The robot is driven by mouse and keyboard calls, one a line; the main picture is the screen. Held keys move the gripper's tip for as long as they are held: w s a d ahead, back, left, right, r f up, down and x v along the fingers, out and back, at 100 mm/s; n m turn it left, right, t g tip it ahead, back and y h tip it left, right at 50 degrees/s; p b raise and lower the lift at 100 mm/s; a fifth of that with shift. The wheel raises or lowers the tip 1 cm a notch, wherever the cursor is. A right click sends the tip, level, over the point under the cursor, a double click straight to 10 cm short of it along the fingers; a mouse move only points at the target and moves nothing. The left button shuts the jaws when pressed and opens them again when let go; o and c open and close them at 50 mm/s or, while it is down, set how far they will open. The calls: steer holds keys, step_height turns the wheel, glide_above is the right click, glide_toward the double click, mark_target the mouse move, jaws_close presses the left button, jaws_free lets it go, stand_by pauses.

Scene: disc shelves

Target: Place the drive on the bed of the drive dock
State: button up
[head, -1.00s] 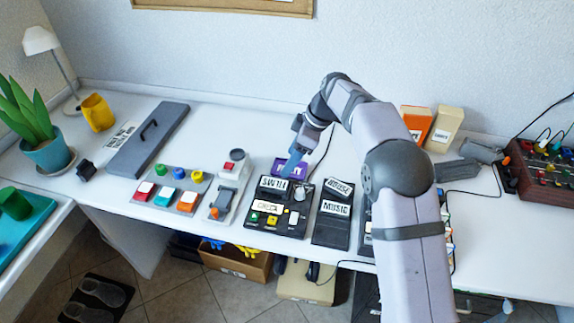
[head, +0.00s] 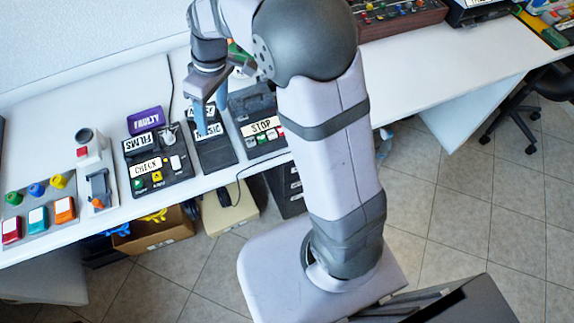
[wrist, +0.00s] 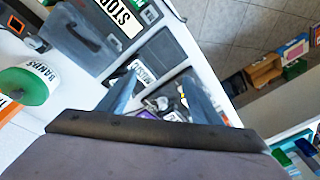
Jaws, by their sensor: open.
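My gripper (head: 208,118) is open and empty, pointing down over a flat black unit labelled MUSIC (head: 214,151). In the wrist view my gripper (wrist: 160,98) has its two blue fingers apart, with part of the MUSIC unit (wrist: 160,52) beyond them. I cannot tell whether they touch it. A black device labelled CHECK (head: 158,176), with coloured buttons, stands to the left and carries a FILMS label at its back. A dark device labelled STOP (head: 252,106) stands to the right. No label names the drive or the dock, so I cannot tell which they are.
A purple FAULTY holder (head: 145,121) stands behind the CHECK device. A grey lever unit (head: 97,175) and a panel of coloured buttons (head: 38,215) lie further left. A green BANDS container (wrist: 28,88) is near my gripper. Bare white desk (head: 415,75) lies right of my arm.

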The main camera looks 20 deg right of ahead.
steer(key=s+d+f+m+h, duration=0.1)
steer(key=s+d+m, duration=0.3)
steer(key=s, duration=0.5)
steer(key=s+d+f+m+h, duration=0.1)
steer(key=s+d+f+m, duration=0.2)
steer(key=s+d, duration=0.4)
steer(key=s+m, duration=0.1)
steer(key=s, duration=0.2)
steer(key=shift+d+f+m, duration=0.15)
steer(key=shift+d+m, duration=0.1)
steer(key=shift+m, duration=0.05)
steer(key=shift+s, duration=0.1)
step_height(320, 180, up, 7)
steer(key=p, duration=0.7)
steer(key=shift+c, duration=0.7)
